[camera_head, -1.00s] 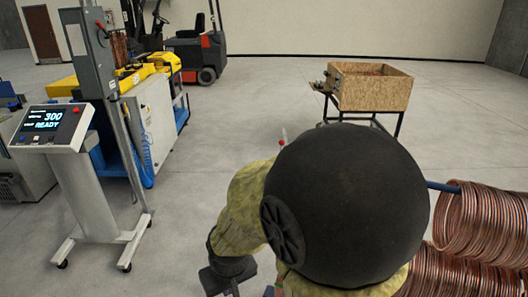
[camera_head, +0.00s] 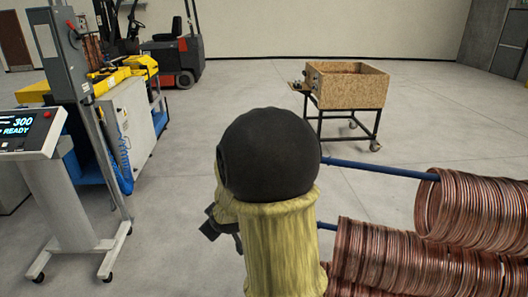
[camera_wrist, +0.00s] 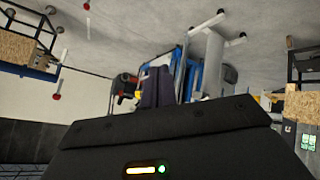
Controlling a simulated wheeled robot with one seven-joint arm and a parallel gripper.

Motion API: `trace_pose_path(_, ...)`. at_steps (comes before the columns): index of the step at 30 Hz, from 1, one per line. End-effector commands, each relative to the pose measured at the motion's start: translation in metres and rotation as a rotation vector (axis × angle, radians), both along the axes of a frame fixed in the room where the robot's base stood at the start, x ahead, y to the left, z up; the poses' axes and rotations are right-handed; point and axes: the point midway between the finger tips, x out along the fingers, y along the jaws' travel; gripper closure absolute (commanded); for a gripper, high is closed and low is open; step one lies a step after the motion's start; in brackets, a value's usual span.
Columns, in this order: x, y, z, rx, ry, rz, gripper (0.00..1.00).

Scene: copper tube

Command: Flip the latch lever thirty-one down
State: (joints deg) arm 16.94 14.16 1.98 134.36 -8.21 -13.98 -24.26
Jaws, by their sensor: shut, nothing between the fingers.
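No lever marked thirty-one can be read in any view. In the head view, a grey upright box on a post (camera_head: 63,55) at the left has a small red knob (camera_head: 71,22) near its top; whether this is the latch lever I cannot tell. In the wrist view, a small red ball (camera_wrist: 57,97) and a thin pale rod (camera_wrist: 63,55) show at the left; I cannot tell what they belong to. My gripper (camera_wrist: 157,86) shows in the wrist view as a dark shape, shut and empty, apart from these. In the head view my arm largely hides it.
A console reading 300 READY (camera_head: 30,133) stands at the left, beside a yellow and white machine (camera_head: 125,125). A wooden crate on a wheeled stand (camera_head: 345,90) is behind. Copper coils (camera_head: 470,205) on blue bars fill the right.

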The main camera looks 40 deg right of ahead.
Motion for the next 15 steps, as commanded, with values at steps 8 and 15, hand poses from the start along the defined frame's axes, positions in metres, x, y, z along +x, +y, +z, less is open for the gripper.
trace_pose_path(8, 0.074, -0.131, 0.004, -0.417, -0.362, 0.101, 1.00)
trace_pose_path(15, 0.076, -0.231, 0.018, -0.829, -0.593, 0.108, 1.00)
